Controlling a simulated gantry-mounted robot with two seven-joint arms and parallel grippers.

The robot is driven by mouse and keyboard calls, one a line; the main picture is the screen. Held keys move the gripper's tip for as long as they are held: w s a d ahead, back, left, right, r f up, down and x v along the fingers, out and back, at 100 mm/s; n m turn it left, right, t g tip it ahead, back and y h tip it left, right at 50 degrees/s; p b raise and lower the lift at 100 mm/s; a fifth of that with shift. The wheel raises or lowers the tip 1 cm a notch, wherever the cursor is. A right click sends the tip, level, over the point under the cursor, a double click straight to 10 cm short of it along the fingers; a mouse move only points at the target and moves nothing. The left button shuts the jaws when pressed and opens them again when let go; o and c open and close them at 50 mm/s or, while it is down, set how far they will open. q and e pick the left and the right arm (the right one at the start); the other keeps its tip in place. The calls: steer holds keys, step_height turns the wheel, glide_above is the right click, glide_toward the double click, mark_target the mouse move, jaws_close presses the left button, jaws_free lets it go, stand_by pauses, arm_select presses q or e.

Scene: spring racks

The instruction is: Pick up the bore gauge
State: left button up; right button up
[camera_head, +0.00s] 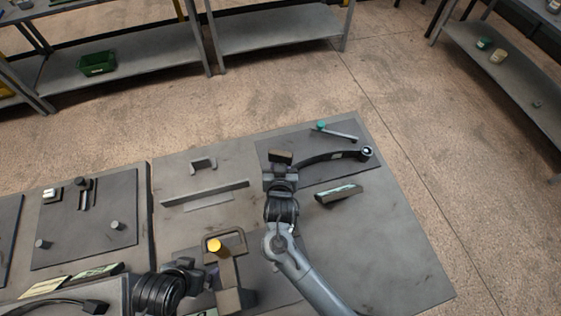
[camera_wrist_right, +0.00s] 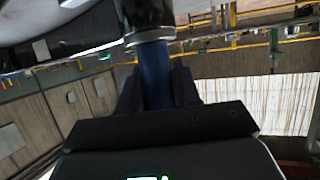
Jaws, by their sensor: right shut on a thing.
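In the right wrist view, a blue shaft with a dark and silver collar, which looks like the bore gauge (camera_wrist_right: 156,78), stands between my right gripper's fingers. My right gripper (camera_head: 281,165) is shut on it, over the grey mat at the far right of the bench in the head view. There the gripper hides most of the held part. A dark curved piece with a round end (camera_head: 345,154) reaches right from the gripper; I cannot tell if it belongs to the gauge. My left gripper (camera_head: 195,273) is low, beside a yellow-topped part; its fingers are unclear.
A teal-ended tool (camera_head: 335,131) lies on the mat (camera_head: 270,142). A dark block with a pale green top (camera_head: 339,194) lies right of my right wrist. A yellow-topped part (camera_head: 215,246) is near my left gripper. The bench's right front is clear.

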mark_target(282, 160)
steer(key=shift+r, duration=0.15)
arm_select(q)
steer(key=shift+r, duration=0.15)
arm_select(e)
steer(key=shift+r, duration=0.55)
arm_select(q)
steer(key=shift+r+p, duration=0.25)
steer(key=shift+p, duration=0.15)
arm_select(e)
steer(key=r, duration=0.3)
steer(key=shift+d+r, duration=0.1)
steer(key=shift+d, duration=0.1)
arm_select(q)
steer(key=shift+r, duration=0.2)
steer(key=shift+r+p, duration=0.15)
steer(key=shift+p, duration=0.2)
steer(key=shift+r+p, duration=0.45)
steer(key=shift+a+r+p, duration=0.1)
steer(key=shift+r+p, duration=2.3)
arm_select(e)
steer(key=w+d+r, duration=0.1)
steer(key=d+r, duration=1)
steer(key=shift+w+r, duration=0.25)
steer(key=shift+w, duration=0.1)
